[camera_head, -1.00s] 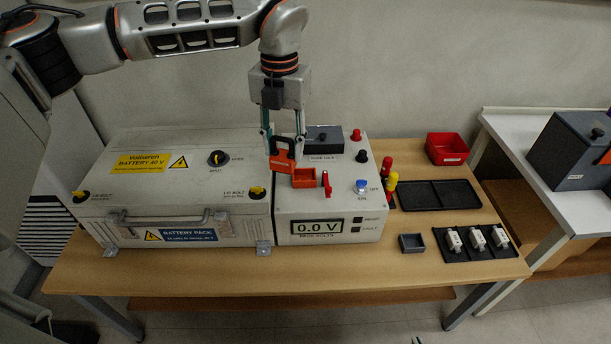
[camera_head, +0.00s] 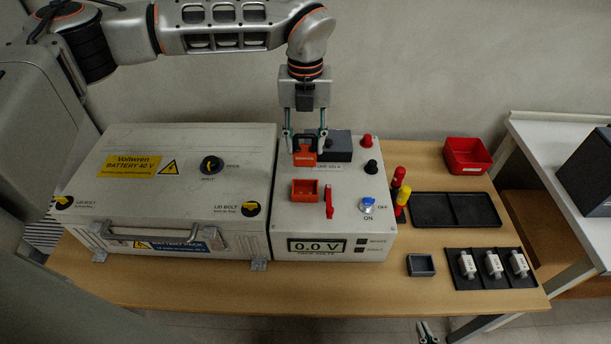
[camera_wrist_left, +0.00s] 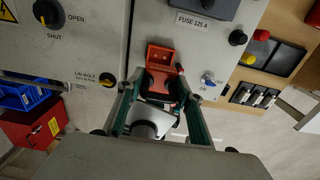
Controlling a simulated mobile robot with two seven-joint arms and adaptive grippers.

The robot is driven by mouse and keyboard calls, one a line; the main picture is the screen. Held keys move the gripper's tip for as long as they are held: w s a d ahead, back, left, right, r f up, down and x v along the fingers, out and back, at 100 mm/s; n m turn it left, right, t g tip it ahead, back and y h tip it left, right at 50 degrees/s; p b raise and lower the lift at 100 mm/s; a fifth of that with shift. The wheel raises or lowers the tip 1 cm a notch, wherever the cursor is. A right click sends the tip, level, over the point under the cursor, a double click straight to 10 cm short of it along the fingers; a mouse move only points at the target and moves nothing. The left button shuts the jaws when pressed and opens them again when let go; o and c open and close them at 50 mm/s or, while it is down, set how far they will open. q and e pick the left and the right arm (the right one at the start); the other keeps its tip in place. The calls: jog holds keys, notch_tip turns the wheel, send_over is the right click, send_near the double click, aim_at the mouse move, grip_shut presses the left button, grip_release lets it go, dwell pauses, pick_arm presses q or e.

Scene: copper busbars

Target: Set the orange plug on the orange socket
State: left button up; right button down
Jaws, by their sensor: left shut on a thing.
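My left gripper (camera_head: 305,134) is shut on the orange plug (camera_head: 304,157) and holds it above the grey control box. The orange socket (camera_head: 305,190) is an open-topped orange block on the box top, just below the plug in the head view. The plug and socket look apart there. In the left wrist view, the plug (camera_wrist_left: 161,83) is between the fingers and the socket (camera_wrist_left: 160,54) shows just beyond it, partly covered. My right gripper (camera_head: 427,334) barely shows at the bottom edge, and its opening is unclear.
A red lever (camera_head: 329,202) stands right beside the socket. A dark fuse block (camera_head: 338,146) and red and black knobs are behind it. The battery case (camera_head: 165,190) is at left. A black tray (camera_head: 453,210), red bin (camera_head: 466,157) and several white fuses are at right.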

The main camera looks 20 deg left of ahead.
aim_at(305, 163)
pick_arm(q)
notch_tip(305, 163, down, 7)
jog(key=shift+w+f, duration=0.1)
notch_tip(305, 163, down, 4)
jog(key=shift+f, duration=0.2)
pick_arm(e)
jog(key=shift+w+r, duration=0.25)
jog(key=shift+w, duration=0.05)
pick_arm(q)
jog(key=shift+f, duration=0.1)
pick_arm(e)
jog(key=shift+f, duration=0.1)
pick_arm(q)
jog(key=o, duration=1.1)
